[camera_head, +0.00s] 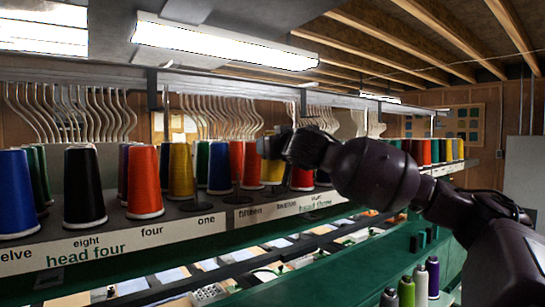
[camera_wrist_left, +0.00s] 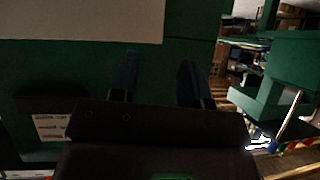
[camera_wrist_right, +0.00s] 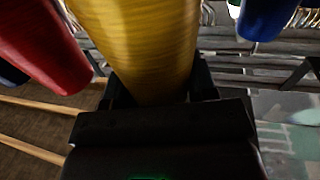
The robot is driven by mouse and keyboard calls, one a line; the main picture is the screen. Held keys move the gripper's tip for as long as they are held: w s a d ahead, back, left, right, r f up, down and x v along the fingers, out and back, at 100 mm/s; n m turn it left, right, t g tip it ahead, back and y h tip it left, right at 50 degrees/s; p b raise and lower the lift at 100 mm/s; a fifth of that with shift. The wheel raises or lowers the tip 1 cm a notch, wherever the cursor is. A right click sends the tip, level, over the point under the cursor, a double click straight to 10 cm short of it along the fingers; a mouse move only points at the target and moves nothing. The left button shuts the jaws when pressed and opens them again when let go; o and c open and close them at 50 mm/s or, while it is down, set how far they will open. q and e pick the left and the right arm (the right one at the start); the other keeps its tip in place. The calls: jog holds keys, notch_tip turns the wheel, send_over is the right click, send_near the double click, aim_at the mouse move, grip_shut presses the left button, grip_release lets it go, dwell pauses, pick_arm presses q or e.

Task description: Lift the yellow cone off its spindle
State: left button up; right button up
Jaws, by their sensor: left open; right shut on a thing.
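My right gripper (camera_head: 268,147) reaches across to the shelf from the right in the head view. It is shut on a yellow cone (camera_head: 272,172), which stands between two red cones. In the right wrist view the yellow cone (camera_wrist_right: 140,45) fills the space between the fingers (camera_wrist_right: 155,90). Its spindle is hidden, and I cannot tell whether the base is clear of the shelf. My left gripper (camera_wrist_left: 158,80) is open and empty in the left wrist view, in front of a dark green surface. It is out of the head view.
A red cone (camera_wrist_right: 40,45) and a blue cone (camera_wrist_right: 265,15) flank the held cone. Another yellow cone (camera_head: 181,170), an orange cone (camera_head: 144,180) and a black cone (camera_head: 84,185) stand on the labelled shelf (camera_head: 180,232). Small spools (camera_head: 420,285) stand at lower right.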

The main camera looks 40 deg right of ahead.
notch_tip(320, 180, up, 17)
jog(key=p, duration=0.2)
jog(key=shift+r, duration=0.2)
notch_tip(320, 180, up, 4)
jog(key=p, duration=0.3)
jog(key=shift+p, duration=0.35)
